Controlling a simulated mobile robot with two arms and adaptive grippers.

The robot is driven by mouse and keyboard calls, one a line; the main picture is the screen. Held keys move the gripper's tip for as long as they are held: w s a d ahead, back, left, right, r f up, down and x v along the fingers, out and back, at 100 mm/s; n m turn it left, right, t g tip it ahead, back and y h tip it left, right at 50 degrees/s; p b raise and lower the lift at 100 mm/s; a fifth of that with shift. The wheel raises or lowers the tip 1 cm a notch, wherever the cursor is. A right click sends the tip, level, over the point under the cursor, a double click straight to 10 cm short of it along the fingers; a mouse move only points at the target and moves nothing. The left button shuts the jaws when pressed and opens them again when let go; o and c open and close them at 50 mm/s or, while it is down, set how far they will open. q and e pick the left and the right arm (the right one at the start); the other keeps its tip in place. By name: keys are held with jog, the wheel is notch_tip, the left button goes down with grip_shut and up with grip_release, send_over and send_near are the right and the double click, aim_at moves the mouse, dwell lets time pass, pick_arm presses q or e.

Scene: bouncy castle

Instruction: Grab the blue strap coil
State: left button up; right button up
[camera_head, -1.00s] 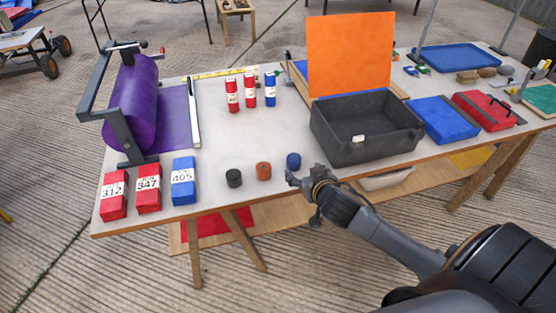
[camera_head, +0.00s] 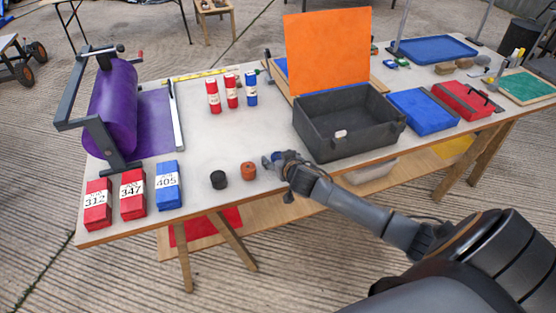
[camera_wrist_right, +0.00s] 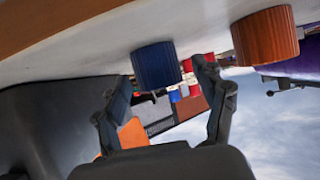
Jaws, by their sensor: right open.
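The blue strap coil (camera_wrist_right: 156,66) stands on the table at the mouth of my right gripper, between the lines of its two fingers in the right wrist view. My right gripper (camera_head: 272,161) is open at the table's front edge; it also shows in the wrist view (camera_wrist_right: 164,75). In the head view the gripper mostly hides the blue coil. An orange coil (camera_head: 248,171) stands just left of it, and also shows in the wrist view (camera_wrist_right: 265,36). A black coil (camera_head: 218,179) is further left. My left gripper is not in view.
A black open box (camera_head: 345,147) stands right of the gripper. Red and blue numbered blocks (camera_head: 132,205) sit at the left front of the table (camera_head: 205,143). A purple roll (camera_head: 113,103) is at far left.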

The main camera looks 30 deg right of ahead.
jog(key=shift+w+f, duration=0.1)
jog(key=shift+w, duration=0.15)
jog(key=shift+c, duration=0.2)
jog(key=c, duration=1.2)
jog(key=shift+c, duration=0.2)
